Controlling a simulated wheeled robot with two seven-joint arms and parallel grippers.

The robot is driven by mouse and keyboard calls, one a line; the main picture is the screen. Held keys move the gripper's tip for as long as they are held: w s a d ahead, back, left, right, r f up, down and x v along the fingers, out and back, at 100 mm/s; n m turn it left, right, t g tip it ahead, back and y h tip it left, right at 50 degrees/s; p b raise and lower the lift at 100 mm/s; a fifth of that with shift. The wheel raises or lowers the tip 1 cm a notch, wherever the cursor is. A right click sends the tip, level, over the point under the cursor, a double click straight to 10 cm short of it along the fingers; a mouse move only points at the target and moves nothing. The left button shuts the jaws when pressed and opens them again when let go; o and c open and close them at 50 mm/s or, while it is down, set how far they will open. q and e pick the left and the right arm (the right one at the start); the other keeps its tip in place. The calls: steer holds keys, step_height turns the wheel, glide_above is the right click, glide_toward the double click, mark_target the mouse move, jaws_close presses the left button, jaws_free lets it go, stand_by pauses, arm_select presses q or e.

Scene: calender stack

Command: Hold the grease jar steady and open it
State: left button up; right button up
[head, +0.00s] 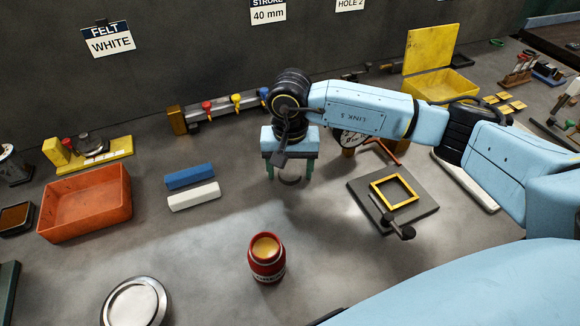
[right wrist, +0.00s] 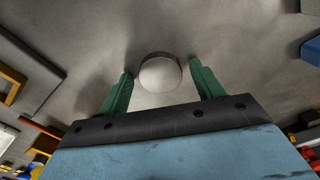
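The red grease jar (head: 267,270) stands upright on the bench in the head view, with no lid on it and yellowish grease showing at its mouth. No gripper touches it. My right gripper (head: 289,174) is behind the jar, its green fingers wide apart and pointing down. A round grey disc, seemingly the lid (head: 290,180), lies at the fingertips. In the right wrist view the lid (right wrist: 160,73) shows between the fingers (right wrist: 161,75), with a gap on each side. My left gripper is not in view.
An orange tray (head: 85,222) stands at left, with blue (head: 189,176) and white (head: 194,197) bars beside it. A round metal dish (head: 134,304) is at the front left. A dark plate with a yellow frame (head: 415,206) lies right of the gripper. The bench around the jar is clear.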

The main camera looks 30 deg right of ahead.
mark_target(290, 173)
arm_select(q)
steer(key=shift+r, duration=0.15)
arm_select(e)
steer(key=shift+r, duration=0.1)
steer(key=shift+r, duration=0.35)
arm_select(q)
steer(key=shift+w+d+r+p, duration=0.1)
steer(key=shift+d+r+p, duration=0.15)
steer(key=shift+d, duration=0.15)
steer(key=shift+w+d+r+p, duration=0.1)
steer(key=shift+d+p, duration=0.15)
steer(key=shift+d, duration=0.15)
arm_select(e)
step_height(290, 173, up, 11)
steer(key=shift+r, duration=0.2)
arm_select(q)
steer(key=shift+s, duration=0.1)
